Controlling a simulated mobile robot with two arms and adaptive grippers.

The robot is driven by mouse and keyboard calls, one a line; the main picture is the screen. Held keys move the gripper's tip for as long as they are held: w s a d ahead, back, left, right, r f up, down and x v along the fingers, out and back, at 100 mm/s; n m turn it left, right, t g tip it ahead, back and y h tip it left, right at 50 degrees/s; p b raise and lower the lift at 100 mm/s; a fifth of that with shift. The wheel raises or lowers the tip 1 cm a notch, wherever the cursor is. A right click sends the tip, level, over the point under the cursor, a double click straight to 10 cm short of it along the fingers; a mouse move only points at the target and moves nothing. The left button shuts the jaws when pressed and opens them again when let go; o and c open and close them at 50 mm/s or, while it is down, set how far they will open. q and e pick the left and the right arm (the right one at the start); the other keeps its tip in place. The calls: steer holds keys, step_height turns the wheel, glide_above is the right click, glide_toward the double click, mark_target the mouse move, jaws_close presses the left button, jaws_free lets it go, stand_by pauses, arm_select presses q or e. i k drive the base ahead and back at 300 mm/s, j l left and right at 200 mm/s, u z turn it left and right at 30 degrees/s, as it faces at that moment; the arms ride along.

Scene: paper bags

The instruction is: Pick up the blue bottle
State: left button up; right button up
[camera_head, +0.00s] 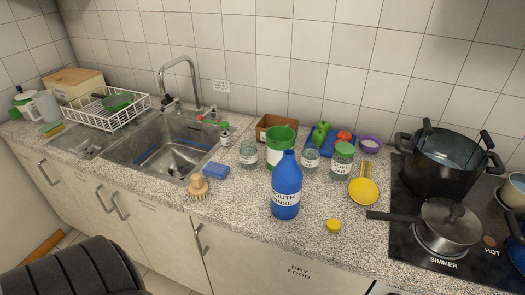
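The blue bottle (286,190) stands upright on the speckled countertop, right of the sink and near the front edge. It carries a white label that reads roughly "MOUTH RINSE". Its narrow neck points up and overlaps the green container behind it in the picture. A small yellow cap (333,225) lies on the counter to its right. Neither of my grippers shows in this view.
Behind the bottle stand a green container (274,154) and glass jars (342,161). A yellow strainer (363,191) lies to the right, before the stove with a saucepan (449,223) and black pot (442,166). A brush (199,186) and blue sponge (216,171) lie left.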

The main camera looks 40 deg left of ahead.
mark_target(287, 176)
steer(key=u, duration=1.05)
